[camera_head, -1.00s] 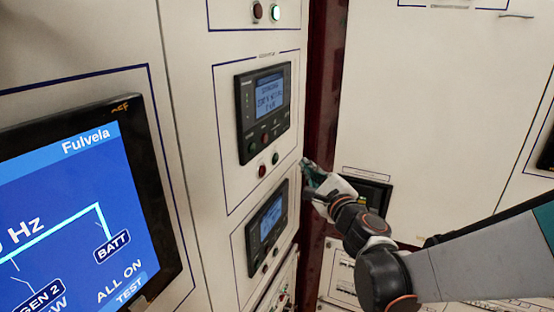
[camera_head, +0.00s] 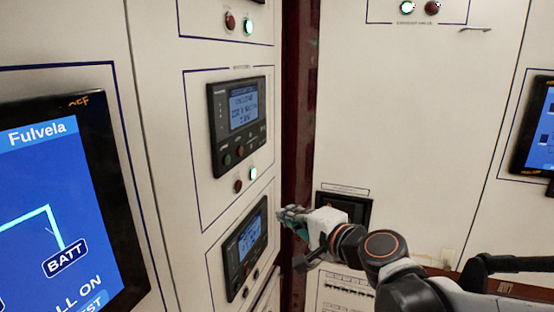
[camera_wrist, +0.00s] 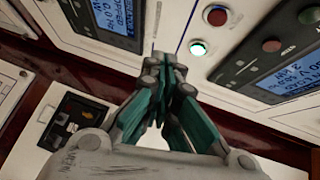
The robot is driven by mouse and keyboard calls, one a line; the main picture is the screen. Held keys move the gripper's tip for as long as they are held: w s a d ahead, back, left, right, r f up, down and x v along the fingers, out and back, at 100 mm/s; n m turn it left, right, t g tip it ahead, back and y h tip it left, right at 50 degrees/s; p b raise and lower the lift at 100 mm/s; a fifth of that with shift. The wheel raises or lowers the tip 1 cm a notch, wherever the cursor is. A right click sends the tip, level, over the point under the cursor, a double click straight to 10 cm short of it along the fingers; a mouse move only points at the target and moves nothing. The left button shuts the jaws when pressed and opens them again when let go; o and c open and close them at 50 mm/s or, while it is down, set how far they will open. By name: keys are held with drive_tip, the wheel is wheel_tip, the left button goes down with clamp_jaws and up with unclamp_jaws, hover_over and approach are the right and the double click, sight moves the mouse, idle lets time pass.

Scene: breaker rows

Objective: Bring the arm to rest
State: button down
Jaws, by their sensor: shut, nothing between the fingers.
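My gripper (camera_head: 292,212) is in front of the left panel wall, just right of the lower controller unit (camera_head: 245,247). In the wrist view my gripper (camera_wrist: 170,62) has its teal-lined fingers together, with nothing between them. It points toward the panel between the two controller units. My arm (camera_head: 385,262) reaches in from the lower right, bent at the joints. Whether the fingertips touch the panel cannot be told.
The upper controller (camera_head: 238,122) has a red button (camera_head: 238,187) and a lit button (camera_head: 253,173) below it. A large blue screen (camera_head: 50,200) is at left, another screen (camera_head: 540,130) at right. A dark recessed unit (camera_head: 343,207) sits behind my gripper.

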drive_tip(key=s+d+f+n+g+h+b, duration=0.6)
drive_tip(key=s+d+f+n, duration=0.4)
drive_tip(key=s+d+f, duration=0.7)
drive_tip(key=s+f+h+b, duration=0.1)
drive_tip(key=s+h, duration=0.1)
drive_tip(key=s, duration=0.1)
drive_tip(key=shift+s+d+f+h, duration=0.15)
drive_tip(key=shift+s+f+h, duration=0.25)
